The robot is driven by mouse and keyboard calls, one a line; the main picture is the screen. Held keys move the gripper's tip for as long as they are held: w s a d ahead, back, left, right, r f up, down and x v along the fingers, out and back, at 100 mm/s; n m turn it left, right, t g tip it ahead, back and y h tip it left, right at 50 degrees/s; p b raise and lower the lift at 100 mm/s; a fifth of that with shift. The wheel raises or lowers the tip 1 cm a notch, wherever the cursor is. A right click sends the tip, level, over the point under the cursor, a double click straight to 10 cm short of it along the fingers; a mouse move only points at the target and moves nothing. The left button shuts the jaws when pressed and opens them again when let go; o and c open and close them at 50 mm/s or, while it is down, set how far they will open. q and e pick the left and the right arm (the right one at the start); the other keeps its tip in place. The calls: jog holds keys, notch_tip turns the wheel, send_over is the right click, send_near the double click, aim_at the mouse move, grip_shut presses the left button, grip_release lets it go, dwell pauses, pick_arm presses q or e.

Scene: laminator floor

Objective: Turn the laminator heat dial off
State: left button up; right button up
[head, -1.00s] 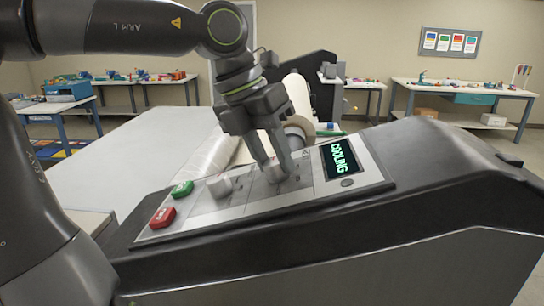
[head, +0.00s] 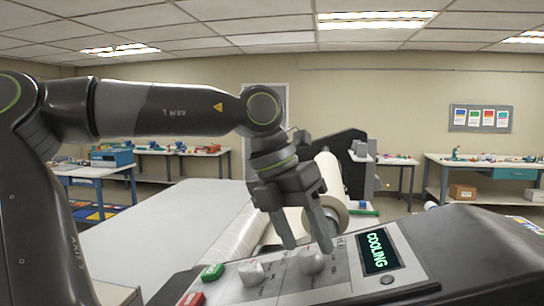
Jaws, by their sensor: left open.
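The laminator's sloped control panel (head: 345,283) is at the bottom of the head view. It carries two grey dials: one on the right (head: 313,262) near the display, and one on the left (head: 251,273). Their labels are too small to read, so I cannot tell which is the heat dial. The display (head: 375,252) reads COOLING in green. My left gripper (head: 308,246) is open, fingers pointing down, just above and behind the right dial. The fingers appear clear of it, though contact is hard to judge. My right gripper is out of view.
A green button (head: 212,272) and a red button (head: 191,299) sit left of the dials. A white film roll (head: 330,185) stands behind the gripper, with a wide pale table (head: 165,225) to the left. Workbenches line the back wall.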

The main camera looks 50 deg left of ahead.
pick_arm(q)
jog(key=v, duration=1.5)
jog(key=shift+s+r, duration=0.2)
jog(key=shift+r, duration=0.05)
jog(key=shift+a, duration=0.1)
